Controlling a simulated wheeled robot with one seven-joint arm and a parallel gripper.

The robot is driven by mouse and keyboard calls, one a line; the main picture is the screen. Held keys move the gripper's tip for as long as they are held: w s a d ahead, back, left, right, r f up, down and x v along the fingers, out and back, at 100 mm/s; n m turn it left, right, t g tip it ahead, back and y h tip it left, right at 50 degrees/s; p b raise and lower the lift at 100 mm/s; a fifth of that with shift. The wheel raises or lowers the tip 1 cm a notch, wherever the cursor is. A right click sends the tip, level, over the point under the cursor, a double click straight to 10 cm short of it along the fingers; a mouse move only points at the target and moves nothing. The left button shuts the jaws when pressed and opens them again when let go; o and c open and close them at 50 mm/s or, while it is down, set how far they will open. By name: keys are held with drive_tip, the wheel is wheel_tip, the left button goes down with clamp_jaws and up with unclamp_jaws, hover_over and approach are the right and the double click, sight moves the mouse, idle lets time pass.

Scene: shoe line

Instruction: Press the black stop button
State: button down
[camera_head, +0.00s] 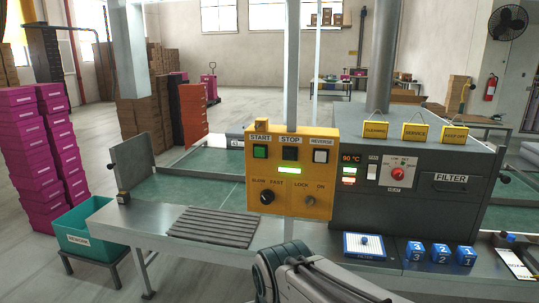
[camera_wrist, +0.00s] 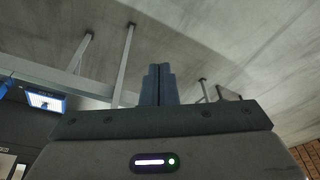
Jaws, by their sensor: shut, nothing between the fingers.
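The black stop button (camera_head: 290,154) sits under the STOP label on the yellow control panel (camera_head: 318,178) in the head view. It is between a green start button (camera_head: 260,152) and a white reverse button (camera_head: 321,156). Nothing covers it. My gripper (camera_wrist: 159,70) shows in the wrist view with its two dark fingers together and nothing between them. In the head view my arm is at the bottom middle, below the panel; the fingertips cannot be made out there. The wrist view shows no panel or button.
The panel also carries a black knob (camera_head: 267,197) and a lock switch (camera_head: 310,200). A dark oven (camera_head: 400,215) stands right of it. Blue numbered blocks (camera_head: 441,253) and a blue-white box (camera_head: 364,240) are on the bench. A ribbed mat (camera_head: 215,227) lies left.

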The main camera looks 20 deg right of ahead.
sight(291, 158)
drive_tip(key=w+r+m+t+y+p, duration=0.1)
drive_tip(key=w+r+m+t+y, duration=0.1)
drive_tip(key=w+r+m, duration=0.45)
drive_tip(key=w+r+m+t+y+p, duration=0.2)
drive_tip(key=w+m, duration=0.1)
drive_tip(key=w, duration=0.6)
drive_tip(key=w+d+r+m+t+h+p, duration=0.1)
drive_tip(key=w+d+r+m+t, duration=0.2)
drive_tip(key=d, duration=0.5)
drive_tip(key=w+d+r+m+t+h+p, duration=0.1)
drive_tip(key=w+d+r+m+t, duration=0.2)
drive_tip(key=w+d+r+m, duration=0.2)
drive_tip(key=w+d+m, duration=0.3)
drive_tip(key=w, duration=0.2)
drive_tip(key=shift+w+r+h, duration=0.15)
drive_tip(key=shift+r+h, duration=0.05)
drive_tip(key=shift+h, duration=0.1)
drive_tip(key=shift+w+d+p, duration=0.6)
drive_tip(key=shift+w+d, duration=0.2)
drive_tip(key=shift+w, duration=0.45)
drive_tip(key=shift+w+d+p, duration=0.55)
drive_tip(key=shift+w+d, duration=0.3)
drive_tip(key=shift+w, duration=0.35)
drive_tip(key=shift+w+d+p, duration=0.6)
drive_tip(key=shift+w+d, duration=0.2)
drive_tip(key=shift+w, duration=0.45)
drive_tip(key=shift+w+d, duration=0.1)
drive_tip(key=shift+w, duration=0.05)
drive_tip(key=shift+w+d, duration=0.15)
drive_tip(key=shift+w, duration=0.05)
